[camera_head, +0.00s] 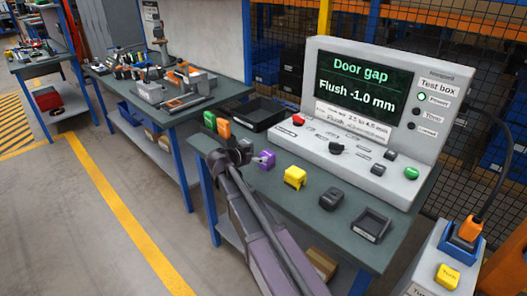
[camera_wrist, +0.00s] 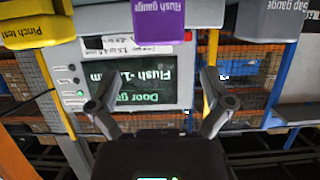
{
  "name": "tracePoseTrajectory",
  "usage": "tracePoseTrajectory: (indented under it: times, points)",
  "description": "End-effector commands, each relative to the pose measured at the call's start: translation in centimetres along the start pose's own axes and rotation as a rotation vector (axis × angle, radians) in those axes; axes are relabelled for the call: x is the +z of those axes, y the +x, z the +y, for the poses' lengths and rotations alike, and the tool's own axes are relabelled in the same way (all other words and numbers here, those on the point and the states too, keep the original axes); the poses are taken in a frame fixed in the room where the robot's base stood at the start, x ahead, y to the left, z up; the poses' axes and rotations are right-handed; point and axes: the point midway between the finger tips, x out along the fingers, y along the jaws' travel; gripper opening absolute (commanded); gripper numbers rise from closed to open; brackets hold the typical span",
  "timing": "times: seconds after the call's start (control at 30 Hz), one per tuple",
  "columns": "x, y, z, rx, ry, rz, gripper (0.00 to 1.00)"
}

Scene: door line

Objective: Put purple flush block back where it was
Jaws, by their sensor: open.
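The purple flush block (camera_head: 264,158) stands on the dark green bench top, between my gripper and a yellow block. In the wrist view, the purple block (camera_wrist: 170,18) is at the top centre, its "Flush gauge" label upside down. My gripper (camera_head: 238,155) is beside the purple block, to its left in the head view. In the wrist view, its fingers (camera_wrist: 159,78) are spread apart with nothing between them, and the purple block lies beyond the tips. The block's underside on the bench is not clearly seen.
A yellow "Pinch test" block (camera_head: 295,177), a dark block (camera_head: 331,198) and an empty dark tray (camera_head: 372,237) line the bench's front. A grey "Gap gauge" block (camera_wrist: 278,20) flanks the purple one. The test box (camera_head: 375,105) stands behind, reading "Flush -1.0 mm". A black tray (camera_head: 262,104) is at the back left.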

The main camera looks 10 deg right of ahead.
Motion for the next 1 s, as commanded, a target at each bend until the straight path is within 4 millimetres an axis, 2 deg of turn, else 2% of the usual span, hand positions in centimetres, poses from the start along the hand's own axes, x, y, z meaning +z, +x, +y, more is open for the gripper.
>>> tracePoseTrajectory:
  times: [0.03,0.2,0.4,0.6,1.0]
  points:
    - [-0.3,-1.1,0.1,-0.002,-0.001,0.0,1.0]
    - [-0.3,-3.7,0.1,-0.002,0.0,0.0,1.0]
    - [-0.1,-5.6,0.1,-0.001,0.0,0.0,1.0]
    - [0.0,-6.2,0.0,0.0,0.0,0.0,1.0]
    - [0.0,-6.2,0.0,0.0,0.0,0.0,1.0]
